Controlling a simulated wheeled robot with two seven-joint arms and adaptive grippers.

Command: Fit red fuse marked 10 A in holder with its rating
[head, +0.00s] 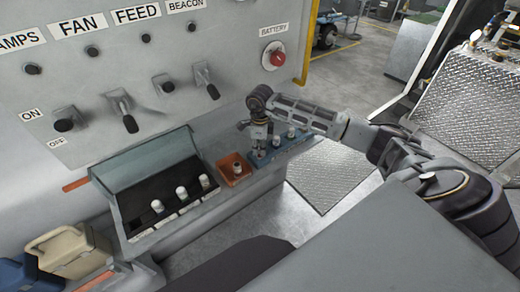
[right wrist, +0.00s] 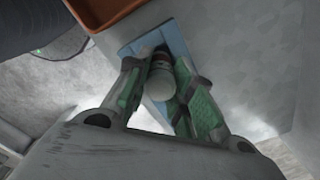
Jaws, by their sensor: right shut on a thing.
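My right gripper (head: 259,150) reaches down at the left end of the blue rack (head: 305,149). In the right wrist view its green-padded fingers (right wrist: 160,88) are shut on a fuse (right wrist: 158,82) with a pale round end and a reddish band behind it. The blue rack lies behind this fuse; I cannot tell whether the fuse is still seated in it. No 10 A marking is readable. The open fuse box (head: 120,177) has several holders along its front, with white-capped pieces (head: 157,205) standing in a row. My left gripper is not in view.
An orange tray (head: 233,183) with a small pale piece in it sits between the box and the blue rack. More white-capped fuses (head: 291,133) stand in the rack. The switch panel (head: 150,60) rises behind. Yellow (head: 70,252) and blue containers stand at lower left.

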